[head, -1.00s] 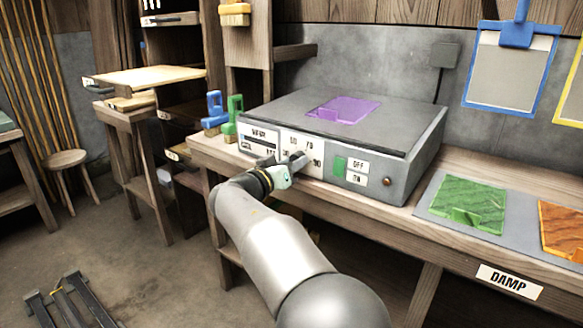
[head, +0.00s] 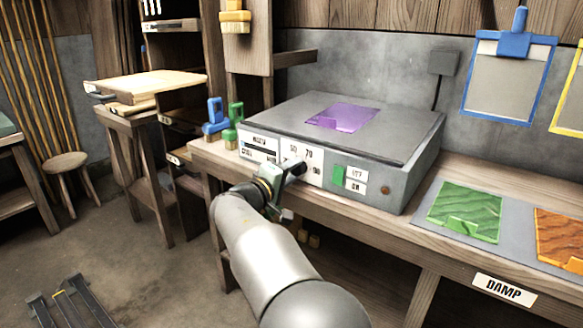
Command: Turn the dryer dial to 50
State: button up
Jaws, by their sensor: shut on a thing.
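The dryer (head: 375,147) is a grey box on the wooden bench, with a purple sheet (head: 344,118) on its top. The white dial plate (head: 314,153) on its front shows numbers, with 70 readable at the upper right; others are partly covered or blurred. My gripper (head: 290,176) is at this plate, shut on the dial, which is mostly hidden behind it. Where the dial points cannot be read. To the right of the plate is a green switch (head: 338,175) beside the OFF and ON labels.
A green sheet (head: 465,211) and an orange sheet (head: 562,238) lie on a grey mat to the right, above a DAMP label (head: 504,289). A blue-framed clipboard (head: 509,77) hangs on the wall.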

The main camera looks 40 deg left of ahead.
jog(key=shift+n+p, duration=3.05)
jog(key=shift+n, duration=1.15)
jog(key=o, duration=1)
jog(key=shift+s, duration=0.1)
jog(key=s+p, duration=0.1)
jog(key=s, duration=1.6)
jog(key=shift+s, duration=0.15)
